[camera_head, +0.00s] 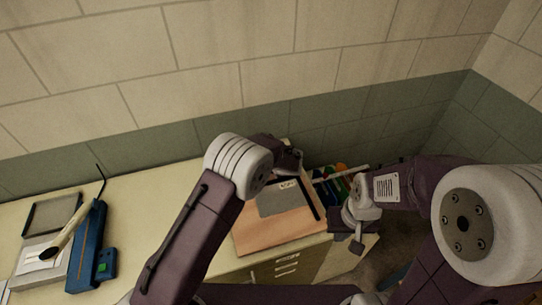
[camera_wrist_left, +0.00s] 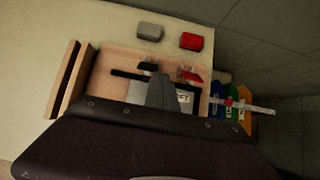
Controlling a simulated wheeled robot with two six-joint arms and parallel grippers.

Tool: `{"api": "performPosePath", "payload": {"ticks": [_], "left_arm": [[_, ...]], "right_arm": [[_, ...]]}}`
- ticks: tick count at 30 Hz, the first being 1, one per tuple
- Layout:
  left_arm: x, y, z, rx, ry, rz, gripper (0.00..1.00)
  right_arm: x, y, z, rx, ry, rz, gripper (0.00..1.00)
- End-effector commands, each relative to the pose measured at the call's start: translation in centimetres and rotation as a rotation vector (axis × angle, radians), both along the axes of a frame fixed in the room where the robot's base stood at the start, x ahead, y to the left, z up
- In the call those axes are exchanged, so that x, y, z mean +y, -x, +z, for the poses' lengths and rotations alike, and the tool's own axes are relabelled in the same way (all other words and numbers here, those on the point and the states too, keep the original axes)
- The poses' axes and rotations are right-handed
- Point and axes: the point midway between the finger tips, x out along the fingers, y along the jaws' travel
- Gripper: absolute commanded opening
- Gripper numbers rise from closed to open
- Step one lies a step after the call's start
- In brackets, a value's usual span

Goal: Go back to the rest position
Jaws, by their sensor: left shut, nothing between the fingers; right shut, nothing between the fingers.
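My right gripper (camera_head: 349,243) hangs at the right of the workbench, beside the cardboard-coloured tray (camera_head: 262,236). It is shut and holds nothing. My left arm rises from the lower left and bends over the bench; its gripper is hard to make out in the head view. In the left wrist view my left gripper (camera_wrist_left: 167,82) is a grey tapered shape, shut and empty, above the tray with dark-handled items and a white label (camera_wrist_left: 184,97).
A blue tool (camera_head: 87,252), a brush (camera_head: 68,232) and a dark-framed tray (camera_head: 50,213) lie on the left of the bench (camera_head: 150,215). A grey block (camera_wrist_left: 150,32) and a red block (camera_wrist_left: 191,41) sit beyond the tray. Coloured bins (camera_wrist_left: 231,106) stand right; walls close behind.

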Motion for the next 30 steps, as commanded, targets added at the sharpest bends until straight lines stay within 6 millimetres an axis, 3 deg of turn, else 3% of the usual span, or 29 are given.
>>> {"api": "performPosePath", "payload": {"ticks": [5,8,10,12,14,15,17,19,22,25,27,30], "left_arm": [[0.0,0.0,-0.1,0.001,0.0,0.001,0.0],[1.7,-1.0,-0.4,-0.019,0.011,0.038,0.0],[4.3,-2.8,1.4,-0.074,0.041,0.096,0.0],[9.3,-2.7,2.9,-0.107,0.083,0.21,0.0],[13.9,-0.2,2.9,-0.097,0.161,0.37,0.0],[16.4,2.2,2.5,-0.09,0.239,0.509,0.0],[19.3,6.4,1.4,-0.081,0.387,0.755,0.0],[21.2,12.2,-0.5,-0.076,0.579,1.093,0.0],[21.2,20.3,-3.5,-0.075,0.845,1.633,0.0],[18.9,26.7,-5.3,-0.075,1.0,2.148,0.0],[17.6,29.1,-6.5,-0.099,1.035,2.431,0.0],[17.1,29.0,-6.5,-0.155,1.091,2.611,0.0]], "right_arm": [[0.0,0.0,-0.1,0.0,0.0,0.0,0.0],[0.0,0.0,-1.5,0.0,0.0,0.0,0.0],[0.0,0.0,-3.3,0.0,0.0,0.0,0.0],[0.0,0.0,-5.9,0.0,0.0,0.0,0.0],[0.0,0.0,-7.9,0.001,0.0,0.0,0.0],[0.0,0.1,-9.0,0.001,0.0,0.0,0.0],[0.0,0.1,-10.6,0.0,0.0,0.0,0.0],[0.0,0.1,-12.1,0.0,0.0,0.0,0.0],[0.0,0.1,-13.3,0.0,0.0,0.0,0.0],[0.0,0.1,-12.8,0.0,0.0,0.0,0.0],[0.0,0.1,-12.7,-0.001,0.0,0.0,0.0],[0.0,0.0,-12.7,-0.001,0.0,0.0,0.0]]}}
